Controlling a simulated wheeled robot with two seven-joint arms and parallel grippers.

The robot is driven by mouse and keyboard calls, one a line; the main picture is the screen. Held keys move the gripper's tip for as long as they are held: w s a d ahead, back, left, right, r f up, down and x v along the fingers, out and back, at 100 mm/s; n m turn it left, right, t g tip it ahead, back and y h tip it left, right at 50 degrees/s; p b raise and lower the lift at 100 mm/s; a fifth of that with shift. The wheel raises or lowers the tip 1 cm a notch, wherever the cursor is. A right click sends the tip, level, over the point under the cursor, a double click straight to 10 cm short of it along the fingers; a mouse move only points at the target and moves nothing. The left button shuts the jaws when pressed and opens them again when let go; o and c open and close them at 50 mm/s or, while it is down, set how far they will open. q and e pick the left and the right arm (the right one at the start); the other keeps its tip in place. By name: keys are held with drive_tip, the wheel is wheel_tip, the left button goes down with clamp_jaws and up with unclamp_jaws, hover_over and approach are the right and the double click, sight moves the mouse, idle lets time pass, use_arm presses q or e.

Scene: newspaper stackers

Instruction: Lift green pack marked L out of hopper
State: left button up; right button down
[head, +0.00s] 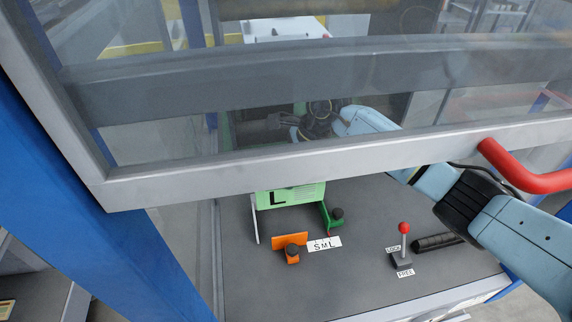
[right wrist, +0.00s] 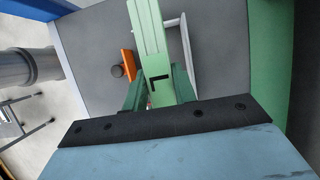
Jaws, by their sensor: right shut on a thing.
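The green pack (head: 305,192) marked with a black L stands in the hopper area, its upper part hidden behind the grey frame bar in the head view. In the right wrist view the green pack (right wrist: 148,32) runs away from my gripper, its L close to the jaws. My right gripper (right wrist: 160,88) is shut on the pack, with a dark green finger on each side. In the head view the right gripper (head: 305,128) shows dimly behind the clear panel. Whether the pack touches the deck is unclear. My left gripper is not in view.
A clear guard with a grey frame (head: 300,157) and red handle (head: 525,172) crosses above the grey deck (head: 350,275).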

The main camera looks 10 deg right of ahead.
drive_tip(key=s+r+p, duration=0.2)
drive_tip(key=s+p, duration=0.6)
drive_tip(key=s, duration=1.5)
drive_tip(key=shift+s+a+p, duration=0.15)
drive_tip(key=shift+a+p, duration=0.15)
drive_tip(key=shift+p, duration=0.05)
drive_tip(key=shift+d, duration=0.15)
